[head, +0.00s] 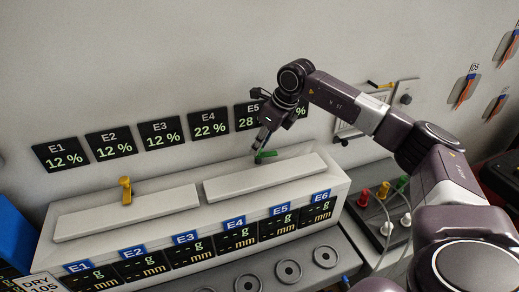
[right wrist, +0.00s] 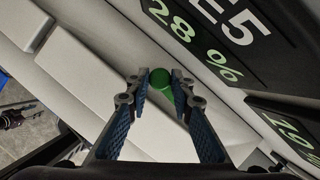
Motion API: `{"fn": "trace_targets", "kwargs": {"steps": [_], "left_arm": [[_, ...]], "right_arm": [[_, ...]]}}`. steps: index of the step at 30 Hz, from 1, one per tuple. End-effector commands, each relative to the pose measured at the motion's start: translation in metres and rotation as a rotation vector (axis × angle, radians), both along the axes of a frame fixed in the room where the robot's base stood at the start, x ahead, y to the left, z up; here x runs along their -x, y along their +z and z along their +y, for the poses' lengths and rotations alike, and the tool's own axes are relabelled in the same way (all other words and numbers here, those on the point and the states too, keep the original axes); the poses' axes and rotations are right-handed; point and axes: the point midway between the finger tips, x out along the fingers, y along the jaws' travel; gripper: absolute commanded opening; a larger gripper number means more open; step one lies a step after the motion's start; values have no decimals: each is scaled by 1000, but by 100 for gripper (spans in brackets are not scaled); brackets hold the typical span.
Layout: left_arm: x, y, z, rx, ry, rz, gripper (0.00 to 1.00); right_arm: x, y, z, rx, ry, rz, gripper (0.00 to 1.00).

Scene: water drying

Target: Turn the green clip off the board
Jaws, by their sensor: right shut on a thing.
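The green clip (head: 265,156) stands at the back edge of the right-hand white board (head: 290,172) on top of the long white housing. My right gripper (head: 263,147) comes down on it from above and is shut on it. In the right wrist view the round green end of the clip (right wrist: 161,78) sits between the two fingertips of my right gripper (right wrist: 160,84). The lower part of the clip is partly hidden there. My left gripper is in neither view.
A yellow clip (head: 126,190) stands on the left-hand white board (head: 90,217). Black percentage displays (head: 161,133) line the wall close behind. A dark box with coloured plugs (head: 384,190) stands right of the housing. Round holes (head: 288,271) run along the front ledge.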

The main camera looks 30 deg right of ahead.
Motion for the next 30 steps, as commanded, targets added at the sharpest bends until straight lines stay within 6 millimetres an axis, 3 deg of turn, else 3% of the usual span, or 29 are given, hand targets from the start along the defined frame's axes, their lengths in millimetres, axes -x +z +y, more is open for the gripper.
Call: {"fn": "trace_targets", "kwargs": {"steps": [10,25,26,30], "left_arm": [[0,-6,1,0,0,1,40],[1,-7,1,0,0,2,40],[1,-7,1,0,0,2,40],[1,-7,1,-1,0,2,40]], "right_arm": [[-2,2,-2,1,129,-4,0],[-1,2,-2,3,149,-5,0],[-1,2,-2,3,149,-5,22],[-1,2,-2,2,148,-3,38]]}}
